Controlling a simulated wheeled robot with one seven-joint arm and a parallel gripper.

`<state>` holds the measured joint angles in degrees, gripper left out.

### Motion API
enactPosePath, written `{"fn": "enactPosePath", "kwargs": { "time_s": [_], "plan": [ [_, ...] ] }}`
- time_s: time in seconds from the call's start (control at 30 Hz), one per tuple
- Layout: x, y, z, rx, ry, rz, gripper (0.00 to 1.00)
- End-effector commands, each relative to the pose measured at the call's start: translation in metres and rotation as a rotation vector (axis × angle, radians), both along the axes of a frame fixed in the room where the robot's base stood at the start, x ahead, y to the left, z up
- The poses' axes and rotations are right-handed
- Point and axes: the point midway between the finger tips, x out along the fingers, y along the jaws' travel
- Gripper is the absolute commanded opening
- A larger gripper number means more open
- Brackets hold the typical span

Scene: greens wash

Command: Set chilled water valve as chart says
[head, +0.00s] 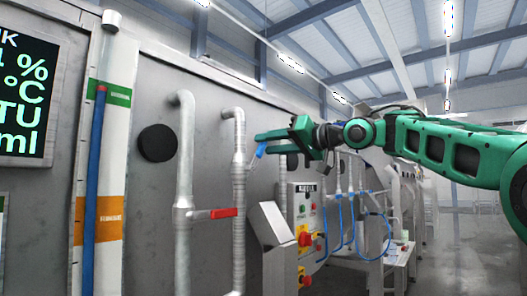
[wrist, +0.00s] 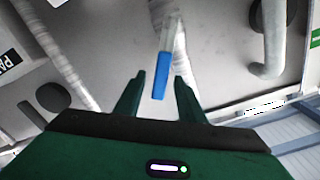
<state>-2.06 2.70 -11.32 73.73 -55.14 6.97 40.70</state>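In the wrist view the blue lever (wrist: 160,88) points toward the gripper and lies between the two fingers, with a gap on each side. My gripper (head: 268,137) is open, and its fingers (wrist: 158,95) do not touch the lever. A red valve lever (head: 222,212) sticks out to the right from the pipe left of it. No chart can be read clearly; a screen (head: 25,90) at the left is cut off.
A tall gauge (head: 105,190) with a blue column and green and orange bands stands at the left. A control box (head: 305,230) with coloured buttons and a slanted grey housing (head: 273,228) stand below my gripper. A round black disc (head: 157,143) is on the wall.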

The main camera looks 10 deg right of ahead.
Motion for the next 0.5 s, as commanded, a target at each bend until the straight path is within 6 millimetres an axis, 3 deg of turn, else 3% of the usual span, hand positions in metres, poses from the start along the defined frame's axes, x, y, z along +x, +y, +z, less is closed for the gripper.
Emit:
{"fn": "enactPosePath", "kwargs": {
  "time_s": [0.23, 0.5],
  "plan": [
    [-0.033, -0.036, 0.000, -0.001, 0.001, -0.004, 0.36],
    [-0.053, -0.056, -0.001, -0.002, 0.002, -0.002, 0.36]
  ]
}}
